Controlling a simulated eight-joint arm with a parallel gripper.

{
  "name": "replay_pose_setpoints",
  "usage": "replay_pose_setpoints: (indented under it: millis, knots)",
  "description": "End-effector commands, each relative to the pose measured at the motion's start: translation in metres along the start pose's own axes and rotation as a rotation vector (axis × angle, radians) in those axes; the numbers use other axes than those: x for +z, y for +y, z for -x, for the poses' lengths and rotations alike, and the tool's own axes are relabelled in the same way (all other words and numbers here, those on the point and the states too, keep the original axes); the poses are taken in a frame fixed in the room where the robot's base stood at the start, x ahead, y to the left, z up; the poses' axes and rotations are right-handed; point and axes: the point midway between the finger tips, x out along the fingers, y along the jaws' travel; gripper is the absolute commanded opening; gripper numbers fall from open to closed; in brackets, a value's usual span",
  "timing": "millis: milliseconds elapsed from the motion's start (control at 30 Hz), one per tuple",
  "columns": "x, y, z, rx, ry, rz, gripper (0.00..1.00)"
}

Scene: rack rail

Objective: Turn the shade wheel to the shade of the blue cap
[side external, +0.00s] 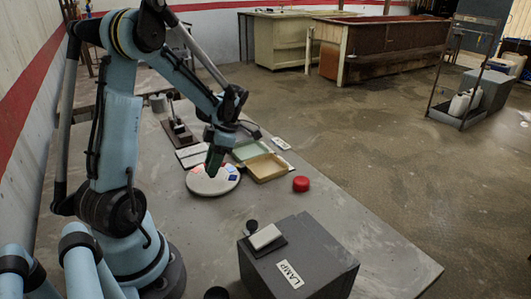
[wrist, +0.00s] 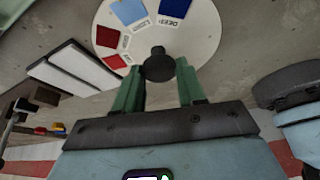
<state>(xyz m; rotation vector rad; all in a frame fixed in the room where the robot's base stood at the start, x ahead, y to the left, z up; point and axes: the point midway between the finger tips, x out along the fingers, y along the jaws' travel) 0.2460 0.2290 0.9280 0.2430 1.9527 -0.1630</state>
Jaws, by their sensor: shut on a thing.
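The shade wheel (side external: 208,183) is a white disc lying on the table in the side external view. In the wrist view the wheel (wrist: 200,40) shows a light blue patch (wrist: 129,11), a dark blue patch (wrist: 174,7) marked DEEP, and two red patches. A dark knob (wrist: 158,64) stands at its middle. My gripper (wrist: 160,70) has its green fingers shut on the knob, one on each side. In the side external view my gripper (side external: 214,168) points down over the wheel. I see no blue cap in either view.
A red cap-like piece (side external: 301,184) lies right of the wheel. A green tray (side external: 250,150) and a tan tray (side external: 267,168) lie behind it. A grey lamp box (side external: 300,262) stands in front. White panels (wrist: 75,68) lie left of the wheel in the wrist view.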

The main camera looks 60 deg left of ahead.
Motion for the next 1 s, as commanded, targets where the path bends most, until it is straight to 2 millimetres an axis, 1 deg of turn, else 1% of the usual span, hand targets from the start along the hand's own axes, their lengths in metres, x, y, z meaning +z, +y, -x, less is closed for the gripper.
replay_pose_setpoints:
  millis: [300, 600, 800, 1000]
  knots:
    - [-0.0004, 0.0026, -0.0009, -0.114, -0.002, 0.276, 0.0]
    - [-0.001, 0.0038, -0.0012, -0.204, -0.002, 0.493, 0.0]
    - [-0.0011, 0.004, -0.0013, -0.241, -0.003, 0.585, 0.0]
    - [-0.0014, 0.0043, -0.0014, -0.261, -0.002, 0.633, 0.0]
